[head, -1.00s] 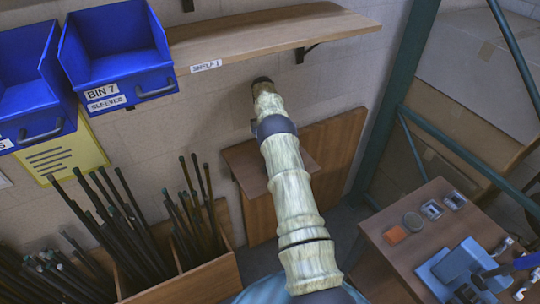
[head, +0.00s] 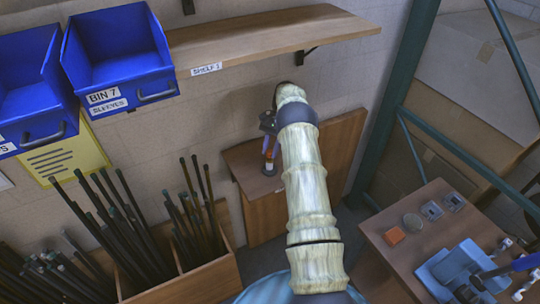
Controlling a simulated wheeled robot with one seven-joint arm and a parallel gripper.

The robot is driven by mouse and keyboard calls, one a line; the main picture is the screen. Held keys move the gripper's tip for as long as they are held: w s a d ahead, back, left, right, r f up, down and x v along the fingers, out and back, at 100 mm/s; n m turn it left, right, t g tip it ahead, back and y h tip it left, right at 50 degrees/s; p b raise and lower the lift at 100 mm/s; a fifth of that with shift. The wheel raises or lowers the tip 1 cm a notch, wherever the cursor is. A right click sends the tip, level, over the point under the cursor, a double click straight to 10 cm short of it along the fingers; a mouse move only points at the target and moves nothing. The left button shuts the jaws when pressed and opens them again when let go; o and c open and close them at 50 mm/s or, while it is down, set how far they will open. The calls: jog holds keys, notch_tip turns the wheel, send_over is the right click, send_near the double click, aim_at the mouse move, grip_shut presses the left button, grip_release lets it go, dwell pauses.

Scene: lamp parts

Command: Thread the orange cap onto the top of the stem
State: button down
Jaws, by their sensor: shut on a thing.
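In the head view my gripper (head: 270,150) points down over the small wooden wall table, partly hidden by my arm. It is shut on a small orange piece, seemingly the orange cap (head: 267,154). Directly below is a short pale upright piece, likely the stem (head: 268,162), on a dark round base (head: 269,170). The cap and the stem's top look in line and very close. At this size I cannot tell whether they touch or whether any thread is engaged.
The small wooden table (head: 240,160) stands against the wall under a wooden shelf (head: 260,42). Blue bins (head: 118,55) hang at left above boxes of dark rods (head: 190,215). At right, a bench (head: 375,225) holds an orange block (head: 394,235), small parts and a blue fixture (head: 455,268).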

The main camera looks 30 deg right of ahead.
jog(key=shift+s+f+m+t, duration=0.2)
jog(key=shift+m+t, duration=0.1)
jog(key=shift+m, duration=0.6)
jog(key=shift+m+t+y, duration=0.3)
jog(key=shift+m, duration=0.1)
jog(key=c, duration=1.5)
grip_release()
jog(key=shift+m, duration=0.3)
jog(key=o, duration=0.4)
jog(key=shift+w, duration=0.15)
jog(key=shift+r, duration=0.15)
